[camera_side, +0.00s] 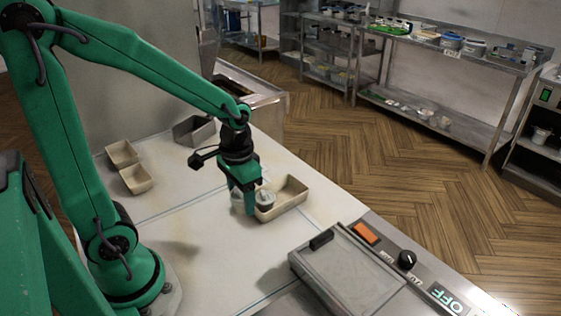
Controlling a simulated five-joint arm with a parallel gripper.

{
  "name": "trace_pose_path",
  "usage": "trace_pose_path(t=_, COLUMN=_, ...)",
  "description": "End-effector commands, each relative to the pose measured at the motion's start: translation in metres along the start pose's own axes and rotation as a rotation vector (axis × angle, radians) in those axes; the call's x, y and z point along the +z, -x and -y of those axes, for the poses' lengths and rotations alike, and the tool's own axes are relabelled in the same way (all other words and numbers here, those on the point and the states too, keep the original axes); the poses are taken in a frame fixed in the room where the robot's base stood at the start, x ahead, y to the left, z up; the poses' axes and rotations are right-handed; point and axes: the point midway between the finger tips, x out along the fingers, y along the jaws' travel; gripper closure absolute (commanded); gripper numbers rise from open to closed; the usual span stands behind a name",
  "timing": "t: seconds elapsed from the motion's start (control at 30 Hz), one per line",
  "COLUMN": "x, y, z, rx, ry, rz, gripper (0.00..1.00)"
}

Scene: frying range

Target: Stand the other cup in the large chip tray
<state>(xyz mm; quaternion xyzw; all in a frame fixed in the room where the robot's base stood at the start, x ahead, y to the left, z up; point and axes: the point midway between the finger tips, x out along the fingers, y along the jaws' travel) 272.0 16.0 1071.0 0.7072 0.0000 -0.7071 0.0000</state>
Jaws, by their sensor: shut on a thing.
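The large chip tray (290,198) is a beige, open, rectangular tray on the pale worktop, right of my gripper. My gripper (248,208) points down at the tray's left end and is shut on a cup. A whitish-grey cup (266,199) shows just right of the near finger, at the tray's left end. More pale surface shows left of that finger. The fingers hide much here, so I cannot tell whether this is one cup or two, or whether the held cup touches the tray floor.
Two small beige trays (136,181) and a grey metal container (194,131) stand at the back left of the worktop. A flat lidded unit (345,271) with a black handle and a control panel (408,260) is at the front right. The worktop's middle is clear.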

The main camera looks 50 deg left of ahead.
Motion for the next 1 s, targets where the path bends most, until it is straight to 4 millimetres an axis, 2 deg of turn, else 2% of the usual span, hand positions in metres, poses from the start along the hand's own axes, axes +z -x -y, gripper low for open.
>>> trace_pose_path(t=0.17, x=-0.003, y=0.0, z=-0.001, rx=0.0, ry=0.013, rz=0.0, gripper=0.73)
trace_pose_path(t=0.37, x=-0.015, y=0.002, z=-0.003, rx=0.0, ry=0.084, rz=0.0, gripper=0.73)
trace_pose_path(t=1.0, x=-0.102, y=0.008, z=-0.034, rx=0.0, ry=0.625, rz=0.0, gripper=0.73)
